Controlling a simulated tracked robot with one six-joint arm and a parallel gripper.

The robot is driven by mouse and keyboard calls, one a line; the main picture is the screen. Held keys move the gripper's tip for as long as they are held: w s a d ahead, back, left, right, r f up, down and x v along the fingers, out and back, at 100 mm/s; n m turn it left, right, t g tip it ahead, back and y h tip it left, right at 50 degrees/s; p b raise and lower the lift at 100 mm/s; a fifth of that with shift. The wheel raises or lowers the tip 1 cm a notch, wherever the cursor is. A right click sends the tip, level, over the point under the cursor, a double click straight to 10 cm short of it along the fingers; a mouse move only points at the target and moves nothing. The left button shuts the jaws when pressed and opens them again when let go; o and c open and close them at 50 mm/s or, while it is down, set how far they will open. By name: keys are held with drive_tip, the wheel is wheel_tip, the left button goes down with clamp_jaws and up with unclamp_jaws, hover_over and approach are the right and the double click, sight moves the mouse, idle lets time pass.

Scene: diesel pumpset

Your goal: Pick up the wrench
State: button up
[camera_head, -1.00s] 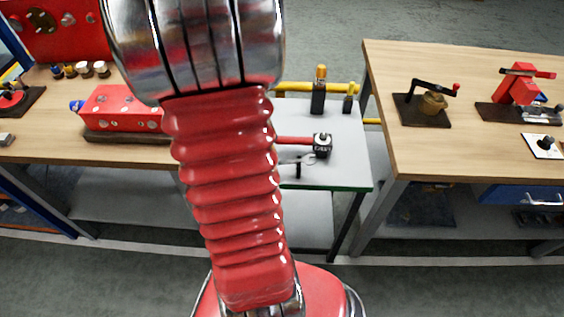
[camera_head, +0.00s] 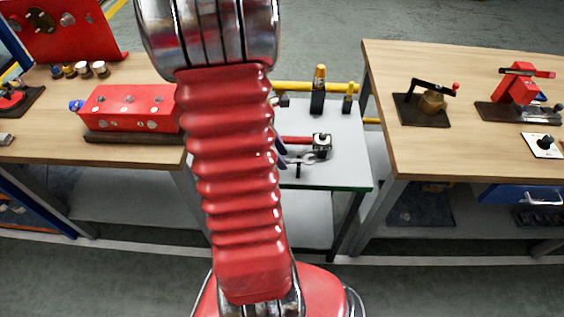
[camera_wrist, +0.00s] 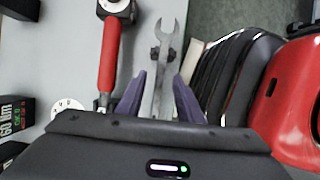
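The wrench (camera_wrist: 166,48) is a grey metal open-ended spanner. In the wrist view its jaw points up, with a small dark support at its neck. It also shows beside my arm in the head view (camera_head: 308,159), over the small grey table (camera_head: 340,174). My gripper (camera_wrist: 158,77) has purple fingers, spread apart, one on each side of the wrench's handle. Gaps show between the fingers and the handle. In the head view my red arm hides most of the gripper and part of the wrench.
A red-handled tool (camera_wrist: 108,55) with a square head lies close to the left of the wrench. Black boxes (camera_wrist: 12,115) stand farther left. A yellow rail (camera_head: 300,87) runs behind the small table. Wooden benches stand to the left (camera_head: 40,145) and right (camera_head: 470,150).

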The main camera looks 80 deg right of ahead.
drive_tip(key=x, duration=0.4)
drive_tip(key=shift+s, duration=0.1)
idle(0.4)
clamp_jaws()
drive_tip(key=shift+d, duration=0.1)
idle(1.1)
